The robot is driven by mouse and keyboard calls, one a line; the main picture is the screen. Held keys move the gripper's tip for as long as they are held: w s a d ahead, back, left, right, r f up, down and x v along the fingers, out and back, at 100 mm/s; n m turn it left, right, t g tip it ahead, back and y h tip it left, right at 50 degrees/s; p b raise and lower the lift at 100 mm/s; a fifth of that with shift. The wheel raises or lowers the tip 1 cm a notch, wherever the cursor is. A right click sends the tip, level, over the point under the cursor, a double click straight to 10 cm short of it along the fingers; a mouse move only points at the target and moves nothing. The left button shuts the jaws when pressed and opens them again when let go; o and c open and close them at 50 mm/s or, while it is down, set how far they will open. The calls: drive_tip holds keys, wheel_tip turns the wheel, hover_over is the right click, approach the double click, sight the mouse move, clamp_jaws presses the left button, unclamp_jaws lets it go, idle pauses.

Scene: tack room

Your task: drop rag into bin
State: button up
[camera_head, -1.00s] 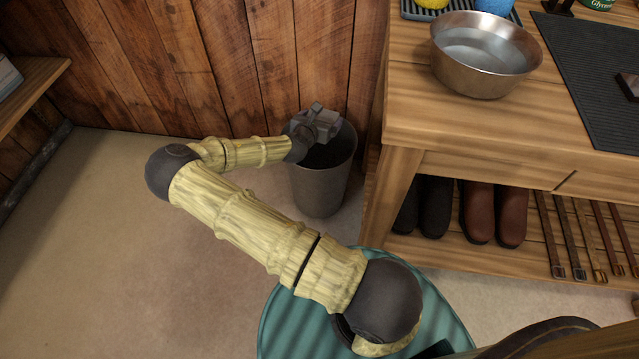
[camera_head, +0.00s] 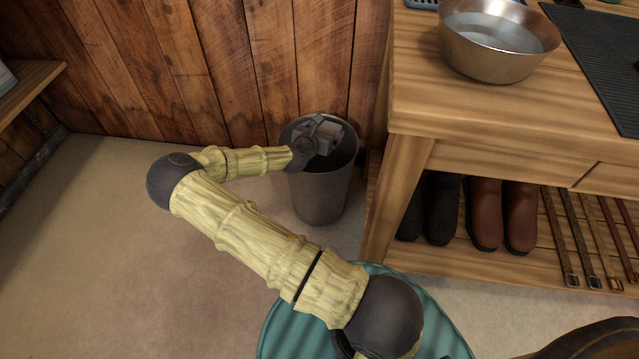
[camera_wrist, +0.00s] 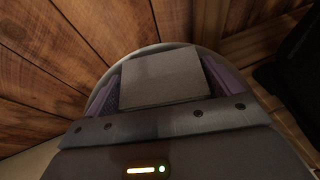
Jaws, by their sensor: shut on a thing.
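The bin (camera_head: 320,199) is a dark grey, round, tapered bucket on the floor, against the plank wall and left of the wooden bench. My gripper (camera_head: 328,138) is at the bin's mouth, inside the outline of its rim, pointing down. The head view does not show the rag.
The wooden bench (camera_head: 420,110) stands close to the bin's right, with a metal bowl (camera_head: 490,68) and a dark mat (camera_head: 600,50) on top. Boots (camera_head: 485,215) and straps sit on its lower shelf. The floor (camera_head: 110,270) at left is clear.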

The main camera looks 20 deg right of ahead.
drive_tip(key=shift+f+b, duration=0.8)
drive_tip(key=shift+f, duration=0.5)
drive_tip(key=o, duration=0.7)
drive_tip(key=p+v, duration=0.7)
drive_tip(key=v, duration=1)
drive_tip(key=shift+s+a+r, duration=0.1)
drive_tip(key=shift+s, duration=0.05)
